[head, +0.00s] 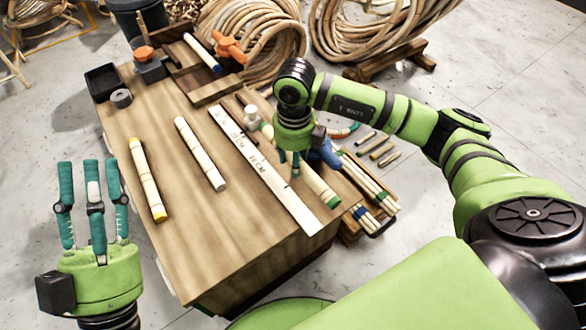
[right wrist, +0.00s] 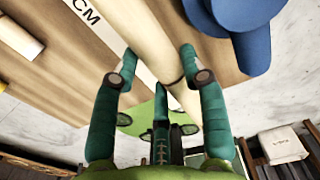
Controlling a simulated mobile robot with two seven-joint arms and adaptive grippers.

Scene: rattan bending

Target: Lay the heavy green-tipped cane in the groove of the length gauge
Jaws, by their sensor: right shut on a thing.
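The heavy cane (head: 318,185) is pale and thick, with a green tip at its near end. My right gripper (head: 290,160) is shut on it. In the right wrist view the cane (right wrist: 160,40) runs between the fingers. The cane is over the right side of the length gauge, beside its white marked strip (head: 262,168); I cannot tell whether it touches the groove, which the gripper and cane partly hide. The strip's CM lettering shows in the right wrist view. My left gripper (head: 93,205) is open and empty, left of the bench.
A yellow-tipped cane (head: 148,182) and a white cane (head: 200,153) lie left of the gauge. A blue-tipped cane (head: 203,53) lies at the back. Bundled canes (head: 370,185) lie right.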

